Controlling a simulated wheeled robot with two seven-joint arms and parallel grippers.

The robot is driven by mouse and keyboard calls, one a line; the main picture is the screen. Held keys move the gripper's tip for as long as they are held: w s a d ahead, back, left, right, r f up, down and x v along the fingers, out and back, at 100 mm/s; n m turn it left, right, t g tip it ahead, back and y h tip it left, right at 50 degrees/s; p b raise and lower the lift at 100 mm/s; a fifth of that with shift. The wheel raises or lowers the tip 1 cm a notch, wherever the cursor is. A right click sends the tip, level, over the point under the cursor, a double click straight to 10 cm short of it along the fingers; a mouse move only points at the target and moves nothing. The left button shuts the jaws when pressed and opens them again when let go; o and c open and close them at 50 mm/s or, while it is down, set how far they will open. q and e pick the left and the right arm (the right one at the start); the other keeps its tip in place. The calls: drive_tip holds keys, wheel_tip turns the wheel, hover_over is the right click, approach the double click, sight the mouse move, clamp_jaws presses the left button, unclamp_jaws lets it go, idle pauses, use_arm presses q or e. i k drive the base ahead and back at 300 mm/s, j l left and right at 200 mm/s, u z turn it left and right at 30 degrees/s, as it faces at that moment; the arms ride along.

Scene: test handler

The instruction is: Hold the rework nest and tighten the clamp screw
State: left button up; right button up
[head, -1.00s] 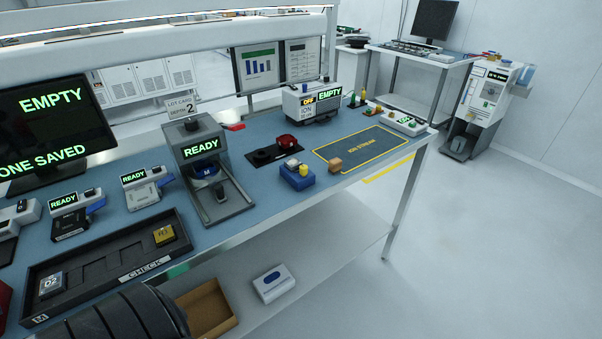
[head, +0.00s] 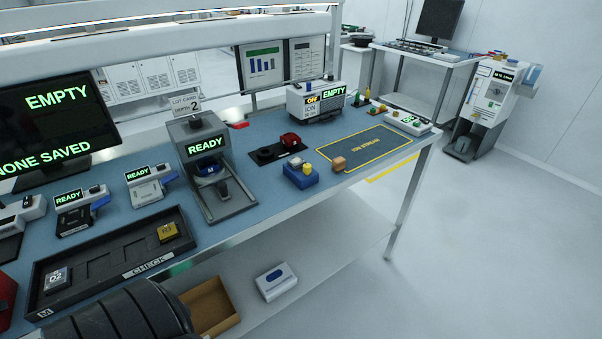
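No part is labelled as the rework nest or the clamp screw, so I cannot tell for sure which they are. A small blue block (head: 301,178) with a yellow knob (head: 308,168) and a pale piece on top sits on the blue bench top, right of the centre of the head view. It stands upright and nothing touches it. Neither of my grippers is in view. A dark ribbed part, likely of my own arm, fills the bottom left corner.
A press-like station reading READY (head: 207,168) stands left of the block. A black tray (head: 100,258) lies front left. An open cardboard box (head: 212,308) is on the lower shelf.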

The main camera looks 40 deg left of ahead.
sight(307, 168)
drive_tip(key=i+l+u, duration=0.45)
drive_tip(key=i, duration=0.2)
drive_tip(key=i+l+u, duration=0.55)
drive_tip(key=u, duration=1.45)
drive_tip(key=i+l, duration=0.05)
